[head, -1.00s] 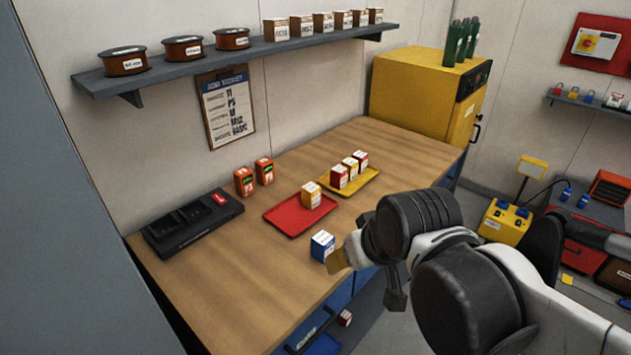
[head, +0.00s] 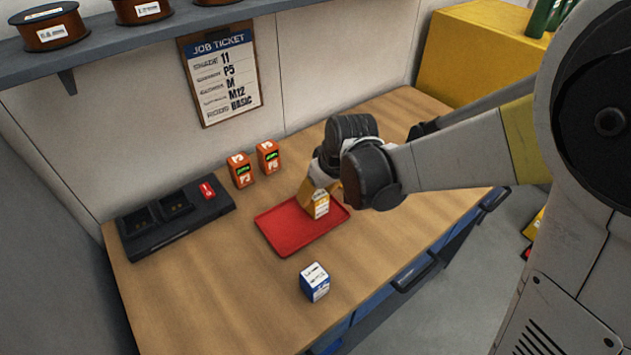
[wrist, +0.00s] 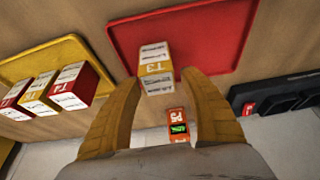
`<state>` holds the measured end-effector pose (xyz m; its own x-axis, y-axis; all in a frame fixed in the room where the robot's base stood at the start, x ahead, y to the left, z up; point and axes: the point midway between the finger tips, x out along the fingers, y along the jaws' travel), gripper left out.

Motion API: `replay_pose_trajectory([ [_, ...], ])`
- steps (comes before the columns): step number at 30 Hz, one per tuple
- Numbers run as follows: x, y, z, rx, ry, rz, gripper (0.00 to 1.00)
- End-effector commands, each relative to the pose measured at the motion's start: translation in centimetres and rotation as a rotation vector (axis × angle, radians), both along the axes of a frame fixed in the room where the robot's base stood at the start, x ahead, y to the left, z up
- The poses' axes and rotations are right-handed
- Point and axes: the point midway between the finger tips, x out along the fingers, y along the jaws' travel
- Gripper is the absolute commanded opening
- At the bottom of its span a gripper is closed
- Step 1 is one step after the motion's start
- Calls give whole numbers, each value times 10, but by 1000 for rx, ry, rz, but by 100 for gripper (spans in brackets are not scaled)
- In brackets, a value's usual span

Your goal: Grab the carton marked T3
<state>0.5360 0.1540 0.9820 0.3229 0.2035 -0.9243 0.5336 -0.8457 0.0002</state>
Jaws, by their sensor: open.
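The carton marked T3 (wrist: 155,72), yellow and white, stands on the red tray (wrist: 225,30) in the wrist view. In the head view the carton (head: 321,207) is at the right part of the red tray (head: 283,238), partly hidden by my gripper. My gripper (wrist: 154,82) is open, its yellow fingers on either side of the carton's near end, with visible gaps. In the head view my gripper (head: 308,194) is low over the tray, next to the carton. I cannot tell how deep the carton sits between the fingers.
A yellow tray (wrist: 75,48) with red and yellow cartons (wrist: 45,92) lies to the left in the wrist view. A blue-and-white carton (head: 314,281) stands in front of the red tray. Orange packs (head: 241,170) and a black charger (head: 175,220) are at the back left.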

Motion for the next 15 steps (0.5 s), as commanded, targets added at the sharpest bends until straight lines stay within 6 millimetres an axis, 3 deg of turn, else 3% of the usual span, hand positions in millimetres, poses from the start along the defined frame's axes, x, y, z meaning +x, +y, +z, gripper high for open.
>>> replay_pose_trajectory([
  [5,3,2,-12,0,0,-1,51],
  [12,13,8,-48,0,0,-1,51],
  [15,16,10,-54,0,-1,-1,51],
])
